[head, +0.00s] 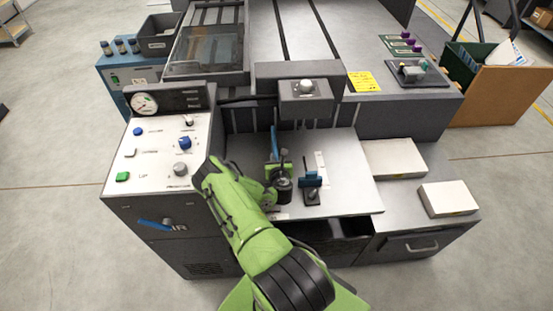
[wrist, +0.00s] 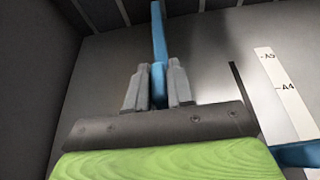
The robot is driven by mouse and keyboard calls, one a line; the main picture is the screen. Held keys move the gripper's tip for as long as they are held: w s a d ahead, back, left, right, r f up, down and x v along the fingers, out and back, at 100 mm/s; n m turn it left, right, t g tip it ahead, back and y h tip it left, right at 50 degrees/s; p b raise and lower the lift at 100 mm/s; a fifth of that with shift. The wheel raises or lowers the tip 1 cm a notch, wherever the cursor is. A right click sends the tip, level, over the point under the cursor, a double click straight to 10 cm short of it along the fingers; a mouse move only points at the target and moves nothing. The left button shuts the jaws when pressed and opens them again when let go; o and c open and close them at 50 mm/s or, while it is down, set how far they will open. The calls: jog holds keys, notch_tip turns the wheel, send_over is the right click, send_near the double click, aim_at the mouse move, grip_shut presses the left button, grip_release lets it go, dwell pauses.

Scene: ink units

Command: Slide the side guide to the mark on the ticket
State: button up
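My gripper (wrist: 158,85) is over the flat grey feed board (head: 345,180). Its two grey fingers are closed on the near part of a long blue guide bar (head: 274,141), which also extends away in the wrist view (wrist: 159,35). A second blue guide (head: 310,180) on a black base stands to the right, apart from my gripper; part of it shows at the right edge of the wrist view (wrist: 296,155).
A control panel (head: 158,152) with knobs and a gauge stands left of the board. Two pale paper stacks (head: 392,158) (head: 448,198) lie to the right. A grey housing (head: 303,90) overhangs the board's back. Free board lies right of the second guide.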

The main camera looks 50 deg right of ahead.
grip_shut()
jog(key=w+a, duration=0.3)
jog(key=shift+w, duration=0.15)
jog(key=o, duration=0.7)
grip_release()
jog(key=shift+c, duration=0.2)
